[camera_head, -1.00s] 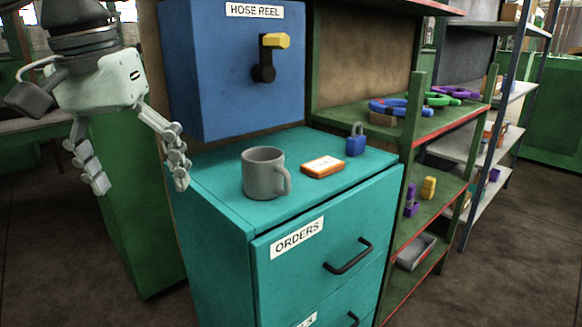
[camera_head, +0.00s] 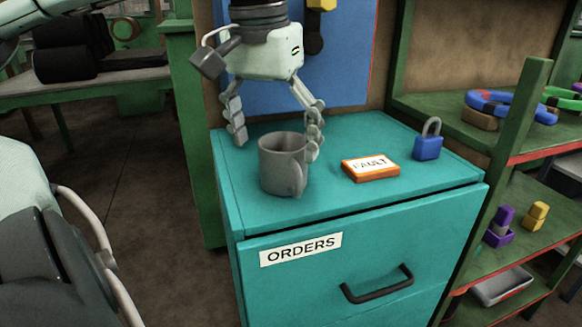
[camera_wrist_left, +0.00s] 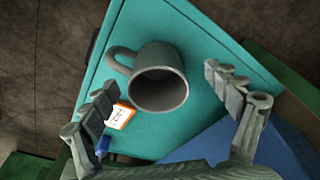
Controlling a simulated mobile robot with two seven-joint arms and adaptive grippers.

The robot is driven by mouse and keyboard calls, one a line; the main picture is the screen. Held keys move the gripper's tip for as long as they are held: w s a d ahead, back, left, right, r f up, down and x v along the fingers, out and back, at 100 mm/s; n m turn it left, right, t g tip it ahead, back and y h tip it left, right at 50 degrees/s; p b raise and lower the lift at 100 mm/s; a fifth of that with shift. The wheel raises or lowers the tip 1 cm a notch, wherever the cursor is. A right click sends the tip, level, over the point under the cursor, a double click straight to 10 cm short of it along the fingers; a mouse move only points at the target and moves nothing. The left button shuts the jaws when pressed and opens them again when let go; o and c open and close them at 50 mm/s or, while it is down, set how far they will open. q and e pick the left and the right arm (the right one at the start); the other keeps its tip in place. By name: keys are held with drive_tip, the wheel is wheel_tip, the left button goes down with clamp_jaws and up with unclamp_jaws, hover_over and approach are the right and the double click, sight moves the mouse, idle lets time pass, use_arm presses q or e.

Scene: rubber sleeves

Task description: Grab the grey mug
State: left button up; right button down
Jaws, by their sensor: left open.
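The grey mug (camera_head: 282,166) stands upright on the teal cabinet top (camera_head: 341,209), near its left side. Its handle points towards the camera and a little right in the head view. My left gripper (camera_head: 276,140) is open, just behind and above the mug, with a finger to each side. In the left wrist view the mug (camera_wrist_left: 158,88) lies between and beyond the open fingers of my left gripper (camera_wrist_left: 166,98), its mouth towards the camera. The fingers appear apart from it. My right gripper is not in view.
An orange-edged FAULT box (camera_head: 370,168) and a blue padlock (camera_head: 428,141) sit right of the mug. Green shelves (camera_head: 470,125) with coloured items stand at right. The cabinet top's front strip is clear.

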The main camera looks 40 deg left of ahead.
sight(281, 167)
use_arm(q)
drive_tip(key=f, duration=0.2)
drive_tip(key=w+f, duration=0.1)
drive_tip(key=f, duration=0.2)
drive_tip(key=shift+w, duration=0.1)
drive_tip(key=shift+c, duration=0.6)
drive_tip(key=c, duration=1.2)
